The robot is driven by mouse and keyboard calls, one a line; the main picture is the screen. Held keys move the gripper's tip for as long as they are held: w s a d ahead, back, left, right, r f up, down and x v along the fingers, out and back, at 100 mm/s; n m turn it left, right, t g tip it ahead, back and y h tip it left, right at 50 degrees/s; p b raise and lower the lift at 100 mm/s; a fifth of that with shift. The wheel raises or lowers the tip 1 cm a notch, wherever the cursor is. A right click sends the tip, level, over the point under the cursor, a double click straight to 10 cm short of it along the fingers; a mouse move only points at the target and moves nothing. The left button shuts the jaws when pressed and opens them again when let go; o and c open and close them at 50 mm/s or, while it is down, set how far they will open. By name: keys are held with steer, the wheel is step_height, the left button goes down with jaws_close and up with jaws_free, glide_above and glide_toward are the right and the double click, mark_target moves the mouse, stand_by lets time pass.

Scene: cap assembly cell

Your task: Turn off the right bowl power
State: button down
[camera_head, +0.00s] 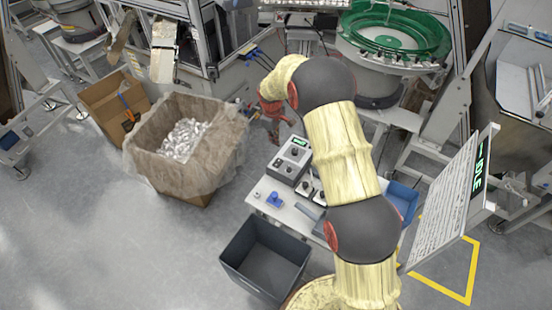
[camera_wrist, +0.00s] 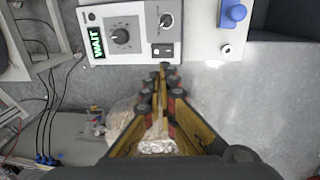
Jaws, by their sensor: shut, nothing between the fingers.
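The same box (camera_head: 291,158) stands on the white table in the head view. A green bowl feeder (camera_head: 395,38) is at the upper right. No bowl label is readable on the box.
The white table (camera_head: 262,213) also carries a blue part (camera_head: 275,199) and smaller controls (camera_head: 304,187), partly behind my arm. A dark open bin (camera_head: 265,258) stands in front. A lined carton (camera_head: 186,170) is left, and a tilted panel (camera_head: 443,203) is right.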

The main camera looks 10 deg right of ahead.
mark_target(278, 161)
steer(key=shift+r, duration=0.1)
steer(key=f, duration=0.4)
steer(key=d+f, duration=0.1)
steer(key=f, duration=0.4)
steer(key=w+f+p, duration=0.1)
steer(key=f, duration=0.4)
steer(key=shift+w+d, duration=0.1)
steer(key=shift+d, duration=0.05)
